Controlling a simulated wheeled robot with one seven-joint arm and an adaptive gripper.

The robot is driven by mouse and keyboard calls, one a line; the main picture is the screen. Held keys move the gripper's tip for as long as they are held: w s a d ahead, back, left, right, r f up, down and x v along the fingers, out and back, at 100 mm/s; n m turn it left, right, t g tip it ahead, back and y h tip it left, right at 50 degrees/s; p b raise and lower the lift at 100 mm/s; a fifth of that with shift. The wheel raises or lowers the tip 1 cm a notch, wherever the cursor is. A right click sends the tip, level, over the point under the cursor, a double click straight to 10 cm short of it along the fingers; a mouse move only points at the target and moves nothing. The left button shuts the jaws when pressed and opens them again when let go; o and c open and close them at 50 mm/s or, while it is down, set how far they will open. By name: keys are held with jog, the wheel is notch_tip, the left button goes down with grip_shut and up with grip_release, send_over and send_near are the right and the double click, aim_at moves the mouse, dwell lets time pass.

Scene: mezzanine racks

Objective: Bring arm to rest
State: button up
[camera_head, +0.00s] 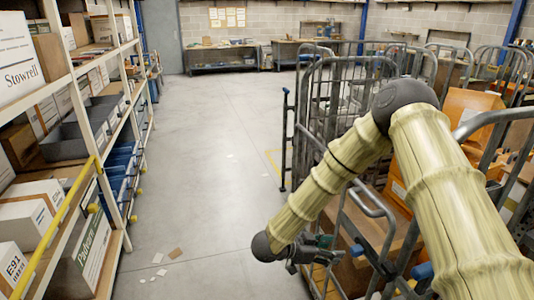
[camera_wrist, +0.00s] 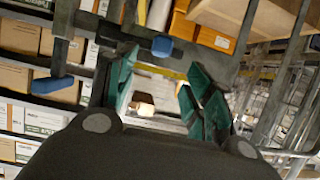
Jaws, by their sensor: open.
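My arm shows at the right of the head view, bent at a dark elbow, with pale ringed covers on its links. It reaches over the roll cages and down to the left. My gripper (camera_head: 318,252) is at its lower end, close in front of a wire roll cage (camera_head: 372,205). In the wrist view my gripper (camera_wrist: 160,88) has two green fingers standing apart, with nothing between them. I cannot tell whether the gripper or arm touches the cage bars.
A rack (camera_head: 75,75) with boxes and grey bins lines the left. Orange boxes (camera_head: 468,108) stand among the cages at right. The aisle floor (camera_head: 215,150) is clear except for small paper scraps (camera_head: 160,258). Workbenches (camera_head: 222,62) stand at the back.

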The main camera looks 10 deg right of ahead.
jog(key=s+a+f+n+t+y, duration=0.15)
jog(key=s+f+n+y, duration=0.3)
jog(key=f, duration=0.45)
jog(key=s+a+f+n+t+y, duration=0.1)
jog(key=s+f+n+t+y, duration=0.35)
jog(key=f, duration=0.55)
jog(key=s+a+f+n+g+y, duration=0.1)
jog(key=s+f+n+g+y, duration=0.1)
jog(key=s, duration=1.1)
jog(key=s+a+f+n+g+y, duration=0.1)
jog(key=s+g, duration=0.5)
jog(key=s, duration=0.8)
notch_tip(320, 180, down, 2)
jog(key=n+y, duration=0.1)
jog(key=n, duration=0.2)
jog(key=shift+s+n, duration=0.25)
jog(key=shift+n, duration=0.05)
jog(key=shift+a, duration=0.1)
